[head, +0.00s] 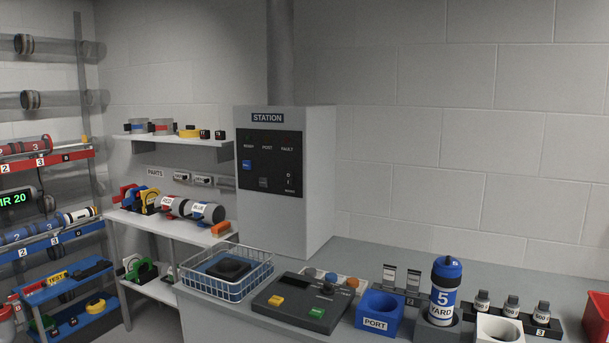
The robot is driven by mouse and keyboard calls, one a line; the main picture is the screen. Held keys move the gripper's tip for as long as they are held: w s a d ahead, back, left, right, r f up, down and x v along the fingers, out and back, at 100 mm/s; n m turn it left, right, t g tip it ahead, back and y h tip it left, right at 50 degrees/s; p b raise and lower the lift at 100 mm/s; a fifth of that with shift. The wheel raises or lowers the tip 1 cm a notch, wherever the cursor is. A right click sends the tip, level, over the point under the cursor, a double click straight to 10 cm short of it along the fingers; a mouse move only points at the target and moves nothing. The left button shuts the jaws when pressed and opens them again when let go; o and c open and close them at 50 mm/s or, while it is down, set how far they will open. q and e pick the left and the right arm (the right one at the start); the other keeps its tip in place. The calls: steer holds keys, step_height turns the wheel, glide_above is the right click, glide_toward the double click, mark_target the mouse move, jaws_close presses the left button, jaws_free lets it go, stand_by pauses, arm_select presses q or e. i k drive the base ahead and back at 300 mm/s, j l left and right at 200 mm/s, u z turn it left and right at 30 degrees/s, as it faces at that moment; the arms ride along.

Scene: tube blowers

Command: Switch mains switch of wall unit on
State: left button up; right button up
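The wall unit (286,185) is a grey cabinet labelled STATION on the back wall, at the middle of the head view. Neither of my grippers is in view.
The grey bench holds a wire basket (226,283), a dark console (303,303) with yellow and green buttons, a blue PORT box (379,312) and a blue YARD canister (443,290). Shelves with tubes and parts stand at the left. The wall right of the unit is bare.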

mark_target(288, 175)
steer(key=i+l, duration=0.1)
steer(key=i+j, duration=0.15)
steer(key=j, duration=0.25)
steer(key=i+j, duration=0.15)
steer(key=j, duration=0.25)
steer(key=i+j+u, duration=0.1)
steer(key=j, duration=0.3)
steer(key=i+j, duration=0.25)
steer(key=j, duration=0.15)
steer(key=i+j, duration=0.15)
steer(key=j, duration=0.25)
steer(key=i+j+u, duration=0.1)
steer(key=j, duration=0.3)
steer(key=i+j, duration=0.25)
steer(key=j+u, duration=0.05)
steer(key=j, duration=0.1)
